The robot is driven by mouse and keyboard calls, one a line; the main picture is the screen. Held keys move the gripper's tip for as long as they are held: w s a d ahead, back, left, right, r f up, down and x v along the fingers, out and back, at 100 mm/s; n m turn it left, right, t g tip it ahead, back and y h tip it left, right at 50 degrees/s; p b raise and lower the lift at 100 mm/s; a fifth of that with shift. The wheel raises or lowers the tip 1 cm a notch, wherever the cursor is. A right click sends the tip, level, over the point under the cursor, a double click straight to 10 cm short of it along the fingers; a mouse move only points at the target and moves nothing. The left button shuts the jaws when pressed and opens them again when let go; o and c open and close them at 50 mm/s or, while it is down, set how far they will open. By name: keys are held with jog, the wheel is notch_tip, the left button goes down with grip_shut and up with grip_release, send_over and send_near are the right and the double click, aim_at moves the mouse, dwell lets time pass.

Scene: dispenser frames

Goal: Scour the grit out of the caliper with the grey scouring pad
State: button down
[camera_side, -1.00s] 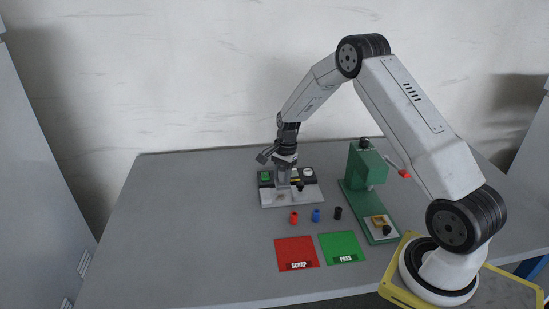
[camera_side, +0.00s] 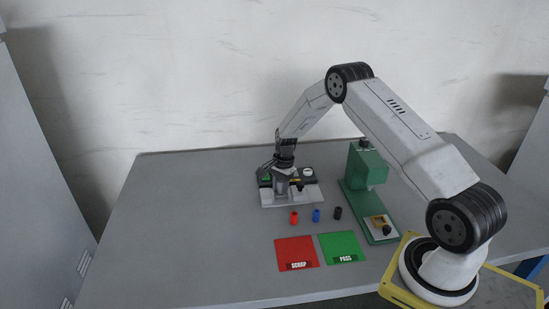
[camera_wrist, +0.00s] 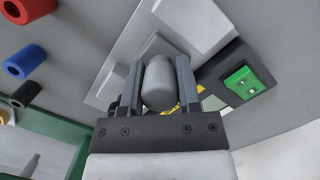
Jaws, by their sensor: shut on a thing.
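I see no caliper and no scouring pad that I can make out in either view. My gripper (camera_wrist: 160,78) is shut on a smooth grey rounded piece (camera_wrist: 160,88), which sits between the two fingers in the wrist view. In the side view my gripper (camera_side: 282,178) is low over a pale fixture plate (camera_side: 290,199) at the back middle of the table. The held piece is too small to tell there, and whether it touches the fixture is hidden.
A green button (camera_side: 265,178) and a white round part (camera_side: 308,172) are on the fixture. Nearer are a red SCRAP mat (camera_side: 295,250) and green PASS mat (camera_side: 341,245). A green press (camera_side: 366,170) stands right. The table's left is clear.

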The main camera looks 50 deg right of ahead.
jog(key=shift+w+d, duration=0.4)
jog(key=shift+d, duration=0.05)
jog(key=shift+s+a, duration=1.3)
jog(key=shift+s+a+r, duration=0.1)
jog(key=shift+s+a, duration=0.05)
jog(key=shift+s, duration=0.05)
notch_tip(320, 180, up, 8)
jog(key=shift+w, duration=0.1)
